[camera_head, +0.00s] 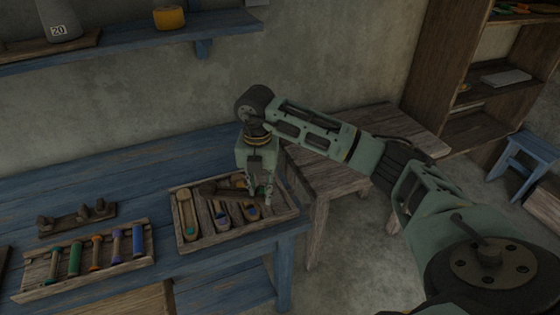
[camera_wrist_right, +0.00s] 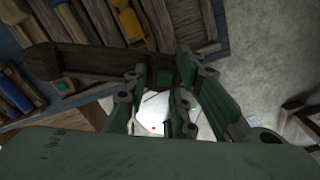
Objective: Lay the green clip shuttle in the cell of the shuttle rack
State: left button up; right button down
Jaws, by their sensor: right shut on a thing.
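My right gripper (camera_head: 258,192) is shut on a dark wooden shuttle (camera_head: 217,189), gripping it near one end. In the right wrist view, a green square shows on this shuttle (camera_wrist_right: 95,64) between the fingertips (camera_wrist_right: 163,76). The shuttle lies crosswise over the shuttle rack (camera_head: 241,234), a shallow wooden tray with long cells. I cannot tell whether the shuttle touches the rack. Other shuttles lie in the cells, one pale with a green end (camera_head: 187,216) at the left. The arm and held shuttle partly hide the cells. My left gripper is not in view.
The rack stands at the right end of a blue bench (camera_head: 150,180). Left of it is a tray of coloured bobbins (camera_head: 90,285), with a small dark peg block (camera_head: 78,219) behind. A brown wooden table (camera_head: 330,180) stands to the right. A blue shelf (camera_head: 120,47) hangs above.

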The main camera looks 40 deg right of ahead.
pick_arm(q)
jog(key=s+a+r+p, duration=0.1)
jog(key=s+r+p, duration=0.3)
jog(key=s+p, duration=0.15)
pick_arm(e)
jog(key=d+m, duration=0.6)
jog(key=m, duration=0.6)
notch_tip(320, 180, down, 7)
jog(key=b, duration=0.6)
jog(key=shift+d, duration=0.15)
pick_arm(q)
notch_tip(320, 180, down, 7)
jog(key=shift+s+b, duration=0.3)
jog(key=shift+b, duration=0.05)
pick_arm(e)
jog(key=shift+f, duration=0.7)
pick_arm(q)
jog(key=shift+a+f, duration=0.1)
pick_arm(e)
jog(key=shift+f, duration=0.25)
jog(key=c, duration=1.4)
grip_release()
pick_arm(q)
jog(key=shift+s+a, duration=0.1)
pick_arm(e)
jog(key=shift+r, duration=0.15)
